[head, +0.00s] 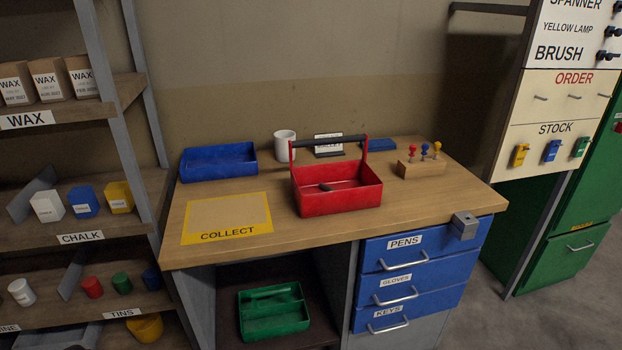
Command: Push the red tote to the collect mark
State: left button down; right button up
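The red tote (340,202) stands upright on the wooden bench top, near the middle. Its dark handle bar is raised above it on red side posts, and a small dark object lies inside. The collect mark (227,217) is a yellow-bordered rectangle reading COLLECT on the bench top, to the left of the tote. Bare bench top separates the tote from the mark, and nothing lies on the mark. Neither of my grippers shows in the head view.
A blue tray (219,163), a white mug (285,146) and a small sign stand along the back of the bench (440,208). A wooden block with stamps (421,169) is at the right. A grey block (464,226) sits at the front right edge. Shelves stand left.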

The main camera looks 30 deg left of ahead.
aim_at(356, 185)
jog(key=u, duration=0.95)
jog(key=i+l, duration=0.1)
jog(key=l, duration=0.2)
jog(key=i+l+u, duration=0.15)
jog(key=l, duration=0.2)
jog(key=i+l, duration=0.1)
jog(key=l, duration=0.2)
jog(key=i+l+u, duration=0.1)
jog(key=l, duration=0.25)
